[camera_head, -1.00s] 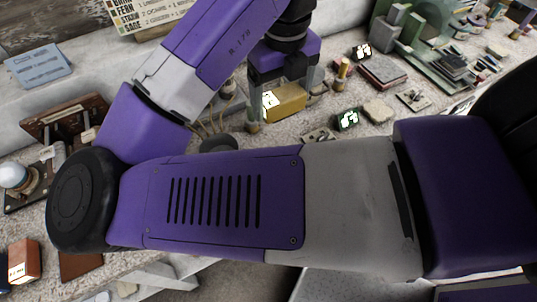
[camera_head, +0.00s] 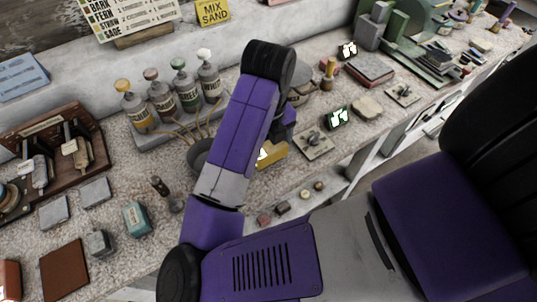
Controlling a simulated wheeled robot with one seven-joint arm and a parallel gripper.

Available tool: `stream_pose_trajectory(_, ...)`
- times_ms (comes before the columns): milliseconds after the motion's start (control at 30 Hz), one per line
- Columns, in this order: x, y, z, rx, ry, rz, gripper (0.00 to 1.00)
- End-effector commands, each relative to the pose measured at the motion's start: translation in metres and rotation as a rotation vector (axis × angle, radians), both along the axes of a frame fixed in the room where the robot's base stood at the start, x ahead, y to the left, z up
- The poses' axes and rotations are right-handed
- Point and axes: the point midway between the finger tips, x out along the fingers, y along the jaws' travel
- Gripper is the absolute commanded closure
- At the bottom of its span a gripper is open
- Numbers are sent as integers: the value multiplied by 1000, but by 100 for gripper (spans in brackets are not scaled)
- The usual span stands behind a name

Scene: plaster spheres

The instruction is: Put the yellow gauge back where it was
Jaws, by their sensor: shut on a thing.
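The yellow gauge (camera_head: 271,154) is a yellow block with a pale marked face. In the head view it shows just right of my forearm, which hides part of it. My gripper (camera_head: 284,133) is mostly hidden behind my own arm; only a bit of its purple and dark body shows above the gauge. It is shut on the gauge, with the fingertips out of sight. The gauge is over the front part of the speckled bench top (camera_head: 235,250). I cannot tell whether it touches the bench.
Several capped bottles (camera_head: 162,98) stand on a grey tray behind my arm. A dark device with a lit screen (camera_head: 336,117) and a flat plate with a knob (camera_head: 314,145) are close right of the gauge. A wooden rack (camera_head: 60,140) stands left. Small blocks lie along the front.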

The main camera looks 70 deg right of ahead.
Motion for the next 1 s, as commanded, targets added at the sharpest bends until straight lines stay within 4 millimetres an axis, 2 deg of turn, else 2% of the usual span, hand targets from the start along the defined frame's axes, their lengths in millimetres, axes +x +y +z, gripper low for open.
stream_pose_trajectory(100, 0, 1, -17, 1, 2, 4, 51)
stream_pose_trajectory(200, 0, 0, -24, 1, 1, 1, 51)
stream_pose_trajectory(600, 0, 0, -29, 1, -1, 0, 51)
stream_pose_trajectory(633, 0, 0, -28, 1, -1, 0, 14)
stream_pose_trajectory(700, 0, 0, -28, 1, -1, 0, 1)
stream_pose_trajectory(1000, 0, 0, -25, 0, 0, 0, 0)
